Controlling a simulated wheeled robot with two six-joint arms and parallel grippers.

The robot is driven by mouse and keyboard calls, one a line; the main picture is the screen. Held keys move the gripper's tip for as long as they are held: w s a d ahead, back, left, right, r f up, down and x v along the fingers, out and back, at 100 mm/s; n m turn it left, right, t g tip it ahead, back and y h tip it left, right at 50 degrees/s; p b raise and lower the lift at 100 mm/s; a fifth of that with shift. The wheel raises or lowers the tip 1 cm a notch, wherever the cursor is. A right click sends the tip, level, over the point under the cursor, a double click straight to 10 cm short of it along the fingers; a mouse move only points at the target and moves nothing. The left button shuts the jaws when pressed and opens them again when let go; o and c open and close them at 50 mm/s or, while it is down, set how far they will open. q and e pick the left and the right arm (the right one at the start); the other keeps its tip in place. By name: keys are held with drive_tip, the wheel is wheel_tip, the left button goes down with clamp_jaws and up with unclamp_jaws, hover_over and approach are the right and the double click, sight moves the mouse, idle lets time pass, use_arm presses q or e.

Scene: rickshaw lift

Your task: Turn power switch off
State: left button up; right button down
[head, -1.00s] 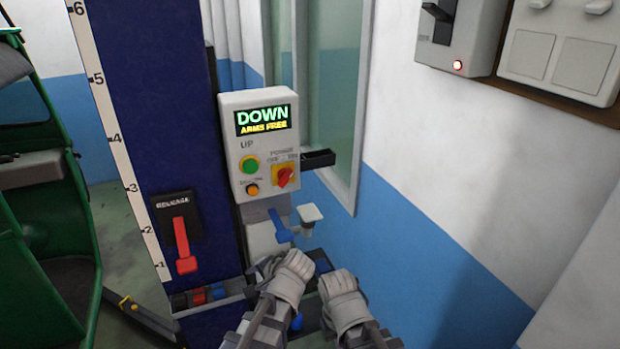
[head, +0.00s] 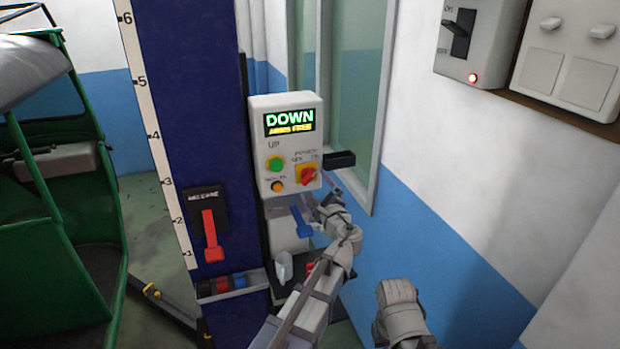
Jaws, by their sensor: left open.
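The control box (head: 260,150) on the blue column carries a lit display reading DOWN and ARMS FREE. Its red rotary power switch (head: 308,174) sits on a yellow plate at the lower right, beside a green button (head: 274,164) and an orange button (head: 277,186). The knob looks tilted; its exact setting is too small to read. My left gripper (head: 332,205) is open and empty, just below and right of the switch, apart from it. My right gripper (head: 397,295) is low at the right, in front of the blue wall; its fingers are not clear.
A red release lever (head: 210,235) is on the blue column (head: 195,90). A blue lever (head: 300,222) hangs below the box, and a dark bracket (head: 340,160) juts out to its right. A wall breaker (head: 460,40) is upper right. A green rickshaw (head: 50,220) stands left.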

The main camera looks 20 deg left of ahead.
sight(309, 178)
use_arm(q)
drive_tip(key=x, duration=0.6)
drive_tip(key=shift+w+a, duration=0.25)
drive_tip(key=shift+c, duration=0.2)
drive_tip(key=c, duration=1.2)
